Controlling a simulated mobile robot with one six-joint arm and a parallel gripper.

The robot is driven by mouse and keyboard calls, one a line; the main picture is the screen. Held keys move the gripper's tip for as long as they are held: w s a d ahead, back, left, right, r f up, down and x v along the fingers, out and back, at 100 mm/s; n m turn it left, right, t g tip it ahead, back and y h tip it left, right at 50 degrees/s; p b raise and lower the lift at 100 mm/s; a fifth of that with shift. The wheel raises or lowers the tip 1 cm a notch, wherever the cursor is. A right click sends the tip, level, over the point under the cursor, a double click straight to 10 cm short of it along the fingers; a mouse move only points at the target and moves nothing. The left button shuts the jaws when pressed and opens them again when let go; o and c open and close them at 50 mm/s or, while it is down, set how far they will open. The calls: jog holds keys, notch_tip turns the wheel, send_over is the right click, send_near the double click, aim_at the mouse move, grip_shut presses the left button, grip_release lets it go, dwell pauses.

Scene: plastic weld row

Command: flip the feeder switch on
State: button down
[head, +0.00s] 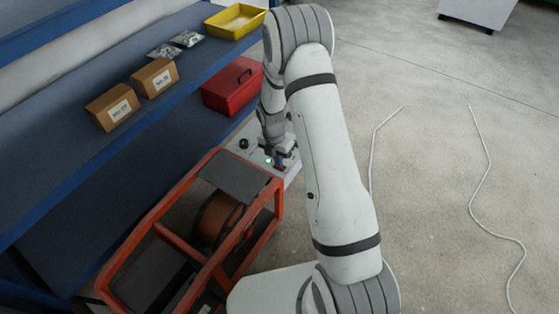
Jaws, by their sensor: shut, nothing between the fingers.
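The feeder (163,228) has an orange-red frame with a copper-brown spool (216,218) inside, at the lower left in the head view. A light grey control panel (236,147) sits at its far end with a black knob (244,144) and a small lit green lamp (268,161). My gripper (281,163) is shut and empty, with its tips down at the panel, just right of the green lamp. The switch is hard to make out beside the fingers, and I cannot tell whether they touch it or how it is set.
White cables (487,165) lie on the open floor at right.

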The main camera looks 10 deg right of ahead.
notch_tip(320, 180, up, 14)
jog(key=s+d+p, duration=0.1)
jog(key=p, duration=0.5)
jog(key=shift+s+d+f, duration=0.1)
dwell(0.4)
notch_tip(320, 180, up, 13)
jog(key=m+p, duration=0.5)
send_over(282, 168)
jog(key=s, duration=0.3)
jog(key=s+r+m+t+p, duration=0.1)
jog(key=s+r+m+p, duration=0.25)
jog(key=r, duration=0.35)
jog(key=s+r+m+t+p, duration=0.1)
jog(key=s+r+m+p, duration=0.1)
jog(key=r+m, duration=0.35)
jog(key=s+r+m+p, duration=0.5)
jog(key=s+r+m, duration=0.1)
jog(key=r, duration=0.4)
jog(key=s+r+m+t+y+p, duration=0.1)
jog(key=s+r+m+p, duration=0.4)
jog(key=s+r+m, duration=0.2)
notch_tip(282, 168, up, 4)
jog(key=s, duration=0.2)
jog(key=shift+s+f+t+p, duration=0.25)
jog(key=shift+s+t+p, duration=0.05)
